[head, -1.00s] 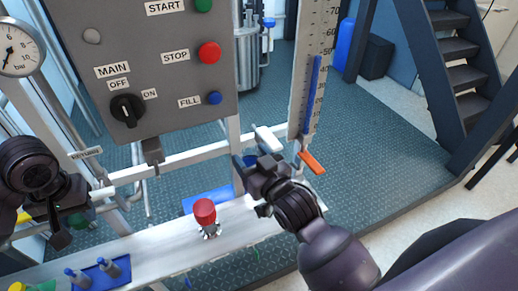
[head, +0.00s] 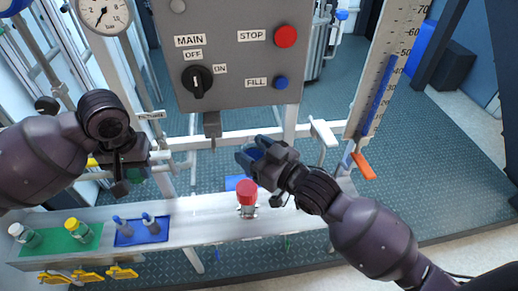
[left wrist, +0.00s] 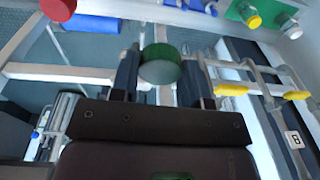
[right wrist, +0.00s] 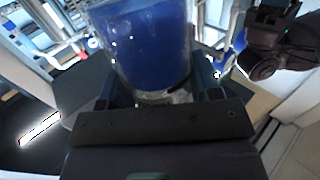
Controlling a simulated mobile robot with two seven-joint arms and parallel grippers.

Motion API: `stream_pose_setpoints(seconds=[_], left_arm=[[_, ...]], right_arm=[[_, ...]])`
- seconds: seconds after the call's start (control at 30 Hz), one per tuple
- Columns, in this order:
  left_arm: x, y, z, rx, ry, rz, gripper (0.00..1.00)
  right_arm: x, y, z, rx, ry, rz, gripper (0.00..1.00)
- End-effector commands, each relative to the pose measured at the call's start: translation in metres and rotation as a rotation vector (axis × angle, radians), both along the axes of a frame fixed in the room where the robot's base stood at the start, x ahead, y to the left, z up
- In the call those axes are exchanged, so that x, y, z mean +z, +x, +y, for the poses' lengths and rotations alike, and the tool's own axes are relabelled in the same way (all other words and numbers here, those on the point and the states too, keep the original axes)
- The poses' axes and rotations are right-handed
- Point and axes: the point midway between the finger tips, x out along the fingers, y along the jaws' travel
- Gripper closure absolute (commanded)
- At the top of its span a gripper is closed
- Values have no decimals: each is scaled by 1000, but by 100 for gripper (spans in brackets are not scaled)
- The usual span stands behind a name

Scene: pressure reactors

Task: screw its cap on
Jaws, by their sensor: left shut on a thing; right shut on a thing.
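My left gripper (head: 130,170) is shut on a green cap (left wrist: 160,65), which sits between its fingertips in the left wrist view. In the head view the cap is mostly hidden behind the gripper. My right gripper (head: 262,155) is shut on a clear container of blue liquid (right wrist: 145,45), which fills the upper middle of the right wrist view. In the head view only a little blue shows at the right fingertips. The container's mouth is not clearly visible. The cap and the container are well apart, to the left and right below the control panel.
A grey control panel (head: 235,110) hangs behind and above both grippers. An orange lever (head: 363,166) is right.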

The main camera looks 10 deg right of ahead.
Motion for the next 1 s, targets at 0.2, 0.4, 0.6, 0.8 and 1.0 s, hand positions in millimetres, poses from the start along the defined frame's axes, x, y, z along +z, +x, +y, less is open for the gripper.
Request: stream_pose_setpoints(seconds=[0.2,0.4,0.6,0.8,1.0], left_arm=[[0,0,0,0,0,0,79],[12,3,-19,6,-4,-6,79],[45,6,-66,27,-10,-14,79],[83,1,-118,38,-17,-19,79],[118,-7,-171,-28,-28,-25,79]], right_arm=[[0,0,0,-1,0,0,84],[0,0,0,-1,1,-1,84],[1,0,0,-2,0,-1,84],[1,0,0,-2,1,-2,84],[1,0,0,-2,1,-2,84]])
